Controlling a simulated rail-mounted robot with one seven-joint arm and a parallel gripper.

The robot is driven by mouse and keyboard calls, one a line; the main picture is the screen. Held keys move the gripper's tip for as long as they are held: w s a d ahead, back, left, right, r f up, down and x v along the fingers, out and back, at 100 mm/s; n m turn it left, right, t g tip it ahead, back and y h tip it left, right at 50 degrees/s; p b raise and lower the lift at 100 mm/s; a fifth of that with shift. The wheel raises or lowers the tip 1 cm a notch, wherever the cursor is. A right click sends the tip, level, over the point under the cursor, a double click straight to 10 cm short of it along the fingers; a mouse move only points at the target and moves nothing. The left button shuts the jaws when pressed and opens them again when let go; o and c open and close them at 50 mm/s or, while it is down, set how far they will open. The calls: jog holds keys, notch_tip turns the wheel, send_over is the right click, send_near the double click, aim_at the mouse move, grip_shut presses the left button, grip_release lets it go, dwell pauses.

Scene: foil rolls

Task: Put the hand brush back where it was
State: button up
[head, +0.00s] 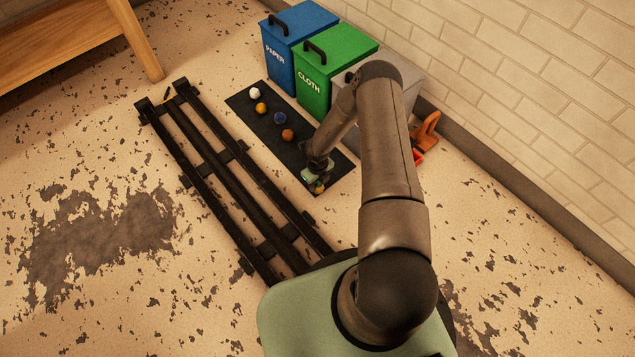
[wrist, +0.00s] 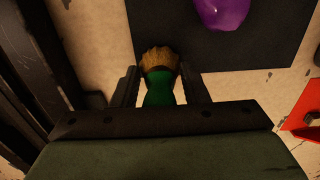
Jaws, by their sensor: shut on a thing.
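The hand brush (wrist: 159,88) has a green handle and tan bristles. In the wrist view it sits between the two dark fingers of my gripper (wrist: 158,78), which is shut on it, bristles pointing away from the palm. In the head view my gripper (head: 316,178) is low at the near end of the dark mat (head: 240,104), and the brush is mostly hidden there. In the wrist view the brush is by the mat's edge (wrist: 215,60). I cannot tell whether the brush touches the floor.
A purple object (wrist: 222,12) shows in the wrist view. Blue PAPER (head: 290,50) and green CLOTH (head: 335,65) bins stand behind. Dark rails (head: 235,180) run left. An orange object (head: 427,130) is right.

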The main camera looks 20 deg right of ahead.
jog(key=shift+f, duration=0.2)
jog(key=o, duration=1)
jog(key=shift+c, duration=0.2)
jog(key=shift+r, duration=0.15)
